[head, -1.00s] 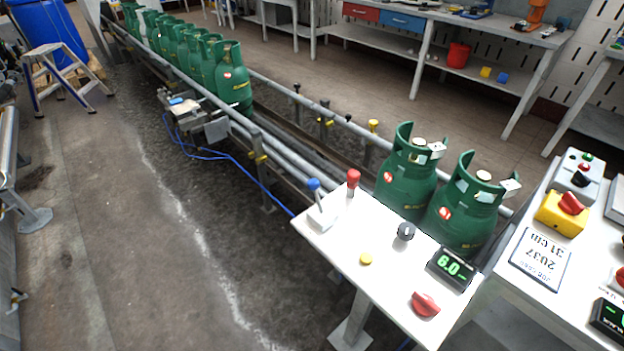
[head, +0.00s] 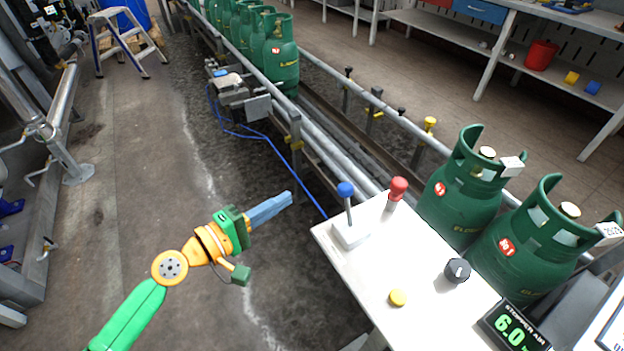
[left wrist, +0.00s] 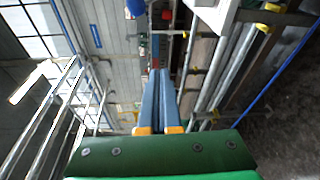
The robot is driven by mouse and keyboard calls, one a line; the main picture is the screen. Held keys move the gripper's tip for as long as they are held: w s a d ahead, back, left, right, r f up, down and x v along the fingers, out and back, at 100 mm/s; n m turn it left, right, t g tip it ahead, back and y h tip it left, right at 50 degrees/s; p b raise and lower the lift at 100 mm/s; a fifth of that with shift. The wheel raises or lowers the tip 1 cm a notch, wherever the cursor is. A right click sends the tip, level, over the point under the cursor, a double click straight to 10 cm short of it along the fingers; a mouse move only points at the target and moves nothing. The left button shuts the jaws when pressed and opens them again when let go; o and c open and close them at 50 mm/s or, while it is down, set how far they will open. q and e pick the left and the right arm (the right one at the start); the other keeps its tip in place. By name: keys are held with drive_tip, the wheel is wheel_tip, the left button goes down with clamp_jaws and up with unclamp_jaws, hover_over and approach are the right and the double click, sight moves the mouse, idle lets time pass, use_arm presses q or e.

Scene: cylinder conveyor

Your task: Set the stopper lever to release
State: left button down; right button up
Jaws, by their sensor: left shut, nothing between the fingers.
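A lever with a blue knob (head: 345,189) stands nearly upright on a white base at the far left corner of the white control panel (head: 420,262). I cannot tell from any label which is the stopper lever. My left gripper (head: 289,198) is left of the panel, its blue fingers shut and empty, pointing toward the blue-knobbed lever but apart from it. The shut fingers also show in the left wrist view (left wrist: 161,80). My right gripper is not in view.
The panel carries a black dial (head: 456,271), a yellow button (head: 398,297) and a "stopper air" display (head: 514,325) reading 6.0. Green gas cylinders (head: 465,190) stand behind the panel, with several more farther up the conveyor (head: 281,60). Left of the panel is open floor.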

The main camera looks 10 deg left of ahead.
sight(348, 207)
use_arm(q)
drive_tip(key=shift+s+d+r+h, duration=0.2)
drive_tip(key=shift+s+r+h, duration=0.05)
drive_tip(key=shift+r, duration=0.35)
drive_tip(key=shift+s+d+r+h, duration=0.15)
drive_tip(key=shift+s+r+h, duration=0.1)
drive_tip(key=shift+r, duration=0.3)
drive_tip(key=shift+w, duration=0.1)
drive_tip(key=w+d+p, duration=0.3)
drive_tip(key=d+p, duration=0.2)
drive_tip(key=d, duration=0.3)
drive_tip(key=shift+w+d, duration=0.3)
drive_tip(key=shift+w, duration=0.1)
